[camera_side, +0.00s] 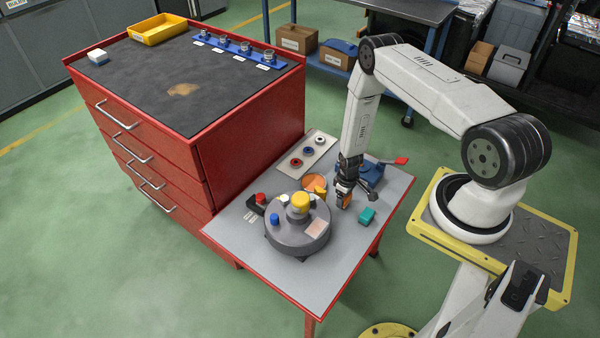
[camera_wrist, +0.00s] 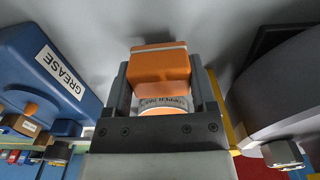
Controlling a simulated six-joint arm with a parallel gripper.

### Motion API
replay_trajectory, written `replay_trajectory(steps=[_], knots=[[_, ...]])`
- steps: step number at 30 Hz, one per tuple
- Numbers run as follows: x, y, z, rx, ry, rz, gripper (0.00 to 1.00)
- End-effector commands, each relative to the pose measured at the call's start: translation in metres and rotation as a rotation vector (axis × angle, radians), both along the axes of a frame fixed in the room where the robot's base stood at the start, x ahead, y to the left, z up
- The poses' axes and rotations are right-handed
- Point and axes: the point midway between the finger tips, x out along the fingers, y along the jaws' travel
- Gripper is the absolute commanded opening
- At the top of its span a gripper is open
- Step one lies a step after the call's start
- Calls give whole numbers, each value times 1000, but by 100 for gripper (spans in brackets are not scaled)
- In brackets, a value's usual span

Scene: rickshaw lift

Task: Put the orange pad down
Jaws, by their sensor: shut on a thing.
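My gripper (camera_side: 345,183) hangs over the grey bench top, right of the round grey fixture (camera_side: 290,237). It also shows in the wrist view (camera_wrist: 162,88), its two dark fingers shut on the orange pad (camera_wrist: 160,64). The pad is a block with a pale stripe across it. In the side view the pad (camera_side: 343,192) shows small at the fingertips. I cannot tell whether it touches the bench. A round part with lettering (camera_wrist: 165,104) shows between the fingers, below the pad in the picture. A round dish with an orange inside (camera_side: 314,182) sits just left of my gripper.
A blue grease box (camera_wrist: 58,72) stands close by, also in the side view (camera_side: 371,174). A teal block (camera_side: 367,216) is to the right and a yellow piece (camera_side: 320,193) to the left. The bench top (camera_side: 345,262) is clear toward the front.

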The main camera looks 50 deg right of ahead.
Motion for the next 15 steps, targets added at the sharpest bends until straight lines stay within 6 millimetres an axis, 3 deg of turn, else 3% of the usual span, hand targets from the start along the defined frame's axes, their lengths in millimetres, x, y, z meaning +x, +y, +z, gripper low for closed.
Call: replay_trajectory(steps=[6, 15], knots=[[0, 0, -15, 0, 0, 0, 9], [0, 0, -16, 0, 0, 0, 9]])
